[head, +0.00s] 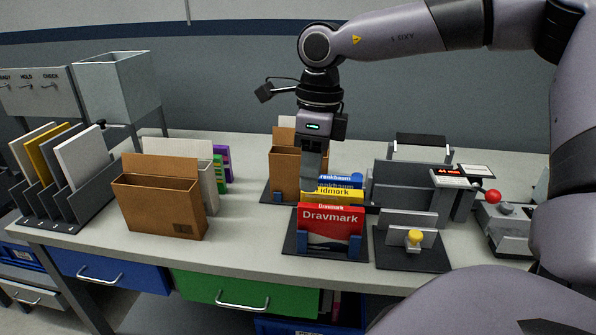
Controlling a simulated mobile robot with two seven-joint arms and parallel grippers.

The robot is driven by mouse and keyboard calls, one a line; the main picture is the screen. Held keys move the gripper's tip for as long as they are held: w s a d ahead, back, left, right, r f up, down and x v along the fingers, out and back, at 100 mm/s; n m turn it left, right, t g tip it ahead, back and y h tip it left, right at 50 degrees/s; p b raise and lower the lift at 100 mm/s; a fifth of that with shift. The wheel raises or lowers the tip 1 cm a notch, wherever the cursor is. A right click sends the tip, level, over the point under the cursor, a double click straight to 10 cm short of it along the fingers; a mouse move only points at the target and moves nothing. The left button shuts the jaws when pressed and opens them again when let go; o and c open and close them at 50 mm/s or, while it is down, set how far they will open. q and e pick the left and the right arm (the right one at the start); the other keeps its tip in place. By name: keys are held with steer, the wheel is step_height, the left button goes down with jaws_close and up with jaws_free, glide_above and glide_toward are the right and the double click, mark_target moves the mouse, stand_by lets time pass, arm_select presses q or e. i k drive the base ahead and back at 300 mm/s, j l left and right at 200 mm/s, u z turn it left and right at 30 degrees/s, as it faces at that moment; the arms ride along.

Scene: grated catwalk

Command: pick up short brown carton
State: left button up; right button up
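An open-topped brown carton (160,207) stands upright at the front left of the table, with a small dark print low on its front. A second brown carton (284,172) stands farther back, near the middle, on a dark base. I cannot tell for certain which is the short one. My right gripper (313,186) points down beside the right edge of the second carton, just behind the colored boxes. Its fingers show as one grey block, so their gap is hidden, and I cannot tell whether it touches the carton. My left gripper is not in view.
Red, yellow and blue Dravmark boxes (330,222) stand in a dark holder just in front of my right gripper. A slotted rack with panels (73,200) stands at left. A grey control box with a red knob (505,226) is at right. Clear tabletop (240,235) lies between the cartons.

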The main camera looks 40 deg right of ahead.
mark_target(284, 162)
steer(key=i+l, duration=0.65)
steer(key=l, duration=0.2)
